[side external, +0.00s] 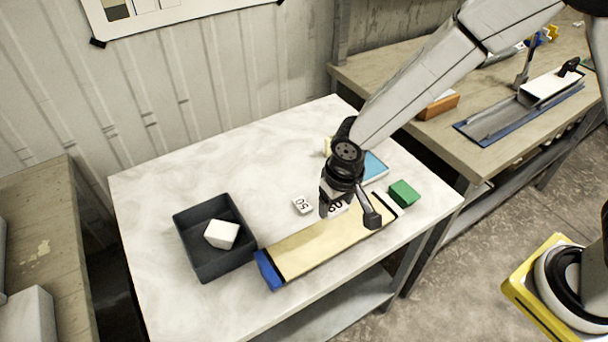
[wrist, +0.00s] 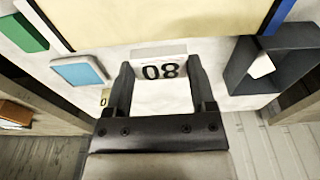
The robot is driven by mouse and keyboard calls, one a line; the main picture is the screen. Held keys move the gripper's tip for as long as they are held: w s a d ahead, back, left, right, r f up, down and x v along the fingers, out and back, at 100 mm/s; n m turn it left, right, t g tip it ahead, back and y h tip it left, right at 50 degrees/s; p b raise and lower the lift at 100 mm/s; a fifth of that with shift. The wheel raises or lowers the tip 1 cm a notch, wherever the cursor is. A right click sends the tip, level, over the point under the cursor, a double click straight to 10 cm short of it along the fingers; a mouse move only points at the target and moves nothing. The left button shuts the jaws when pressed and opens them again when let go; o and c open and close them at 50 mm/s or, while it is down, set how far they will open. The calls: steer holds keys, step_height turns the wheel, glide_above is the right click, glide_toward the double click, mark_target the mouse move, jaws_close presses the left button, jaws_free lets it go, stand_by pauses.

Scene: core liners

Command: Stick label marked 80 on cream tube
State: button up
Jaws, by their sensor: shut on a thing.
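The cream tube (side external: 318,244), a long box-like piece with a blue end and a dark band near its other end, lies along the table's front. It fills the top of the wrist view (wrist: 150,18). My gripper (wrist: 161,68) is shut on the white label marked 80 (wrist: 160,71), which reads upside down between the fingers. In the side view my gripper (side external: 336,207) is just behind the tube's right half, with the label (side external: 338,209) partly hidden. The label looks close to the tube's back edge; I cannot tell whether they touch.
A white label marked 50 (side external: 302,205) lies left of my gripper. A dark open bin (side external: 190,262) with a white block (side external: 221,234) stands at the left. A green block (side external: 403,193) and a blue pad (side external: 375,167) lie to the right. The table's back left is clear.

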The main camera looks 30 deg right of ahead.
steer(key=shift+s+d, duration=0.1)
steer(key=shift+s, duration=0.05)
steer(key=shift+f, duration=0.15)
glide_above(333, 232)
steer(key=shift+s+f, duration=0.15)
steer(key=shift+f, duration=2.2)
steer(key=shift+f, duration=1.2)
stand_by(0.8)
steer(key=o, duration=1)
steer(key=shift+o, duration=0.2)
steer(key=shift+r, duration=0.1)
steer(key=shift+r, duration=3.4)
